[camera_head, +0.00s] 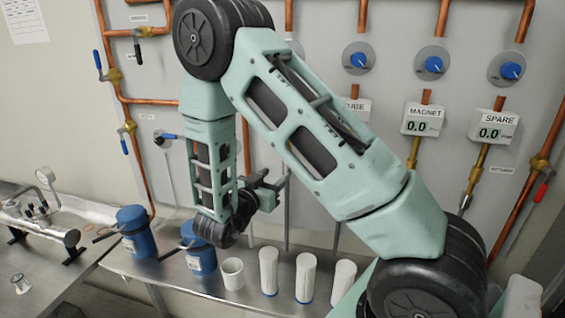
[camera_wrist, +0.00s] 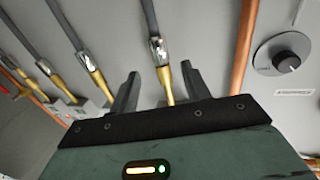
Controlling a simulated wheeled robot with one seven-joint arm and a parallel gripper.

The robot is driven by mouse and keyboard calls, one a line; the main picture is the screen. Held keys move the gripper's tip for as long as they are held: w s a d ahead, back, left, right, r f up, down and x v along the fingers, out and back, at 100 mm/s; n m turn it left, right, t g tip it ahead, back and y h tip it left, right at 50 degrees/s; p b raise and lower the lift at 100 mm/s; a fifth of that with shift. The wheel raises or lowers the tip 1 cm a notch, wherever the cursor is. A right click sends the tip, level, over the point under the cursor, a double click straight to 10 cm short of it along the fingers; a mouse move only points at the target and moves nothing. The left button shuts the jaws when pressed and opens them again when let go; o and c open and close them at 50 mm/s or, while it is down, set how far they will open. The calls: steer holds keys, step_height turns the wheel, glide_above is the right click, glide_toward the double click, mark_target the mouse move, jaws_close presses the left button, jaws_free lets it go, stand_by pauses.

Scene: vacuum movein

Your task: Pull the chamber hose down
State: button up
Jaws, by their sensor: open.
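In the head view my gripper (camera_head: 276,185) is in front of the wall panel, just below the middle of the picture. Grey hoses (camera_head: 287,222) hang down the panel beside and behind it. In the wrist view my gripper (camera_wrist: 160,72) is open, its two dark fingers either side of a brass fitting (camera_wrist: 165,84). A metal collar joins that fitting to a grey hose (camera_wrist: 149,18). The fingers appear apart from it. No chamber label is readable; my arm covers part of the panel, so I cannot tell by name which hose this is.
Other hoses with brass fittings (camera_wrist: 97,80) run close to the left in the wrist view. A copper pipe (camera_wrist: 243,50) and a black knob (camera_wrist: 287,62) are at right. MAGNET (camera_head: 423,120) and SPARE (camera_head: 494,127) displays show right of my arm. Blue canisters (camera_head: 136,232) and white cylinders (camera_head: 305,278) stand below.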

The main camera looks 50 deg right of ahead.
mark_target(285, 167)
steer(key=p+x, duration=0.1)
steer(key=x, duration=0.4)
steer(key=shift+d+p, duration=0.35)
